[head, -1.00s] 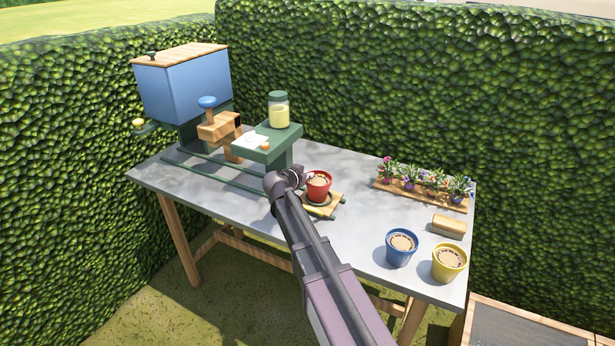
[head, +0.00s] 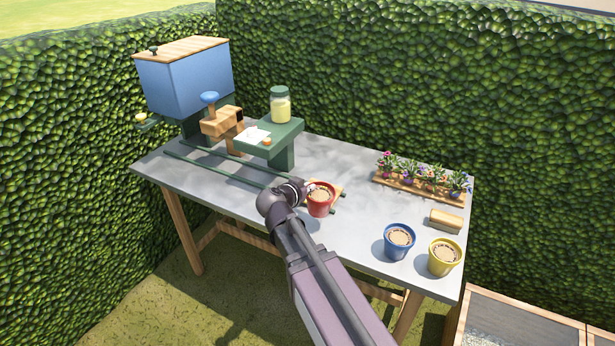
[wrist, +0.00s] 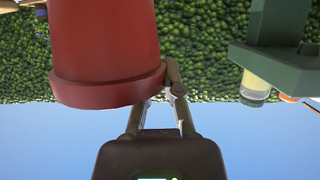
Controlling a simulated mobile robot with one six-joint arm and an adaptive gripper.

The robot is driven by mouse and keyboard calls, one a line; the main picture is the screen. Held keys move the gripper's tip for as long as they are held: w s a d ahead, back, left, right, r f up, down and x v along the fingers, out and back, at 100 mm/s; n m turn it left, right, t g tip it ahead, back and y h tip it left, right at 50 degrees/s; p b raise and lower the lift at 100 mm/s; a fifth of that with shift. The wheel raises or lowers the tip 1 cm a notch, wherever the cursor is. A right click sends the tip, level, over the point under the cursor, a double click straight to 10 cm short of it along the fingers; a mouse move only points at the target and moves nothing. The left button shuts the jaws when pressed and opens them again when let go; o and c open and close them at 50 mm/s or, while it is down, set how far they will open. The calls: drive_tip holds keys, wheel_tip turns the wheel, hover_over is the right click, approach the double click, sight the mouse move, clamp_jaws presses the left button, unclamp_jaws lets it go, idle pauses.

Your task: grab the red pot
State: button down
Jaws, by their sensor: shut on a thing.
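The red pot (head: 320,203), filled with brown soil, is held upright at the end of my arm in the head view. It appears raised a little above the small wooden tray (head: 340,189), which shows partly behind it. In the wrist view, where the picture is upside down, the red pot (wrist: 105,50) fills the upper left. My gripper (wrist: 160,82) is shut on the rim of the pot. In the head view my gripper (head: 304,190) is at the pot's left side. The fingertip behind the pot wall is hidden.
A blue pot (head: 399,243) and a yellow pot (head: 444,258) stand at the table's right front. A wooden block (head: 446,220) and a flower tray (head: 418,189) lie behind them. A green stand (head: 284,147) with a jar (head: 280,106) is at the back left.

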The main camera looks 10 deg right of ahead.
drive_tip(key=shift+s+a+r, duration=0.1)
drive_tip(key=shift+s+a, duration=0.1)
drive_tip(key=shift+s, duration=0.85)
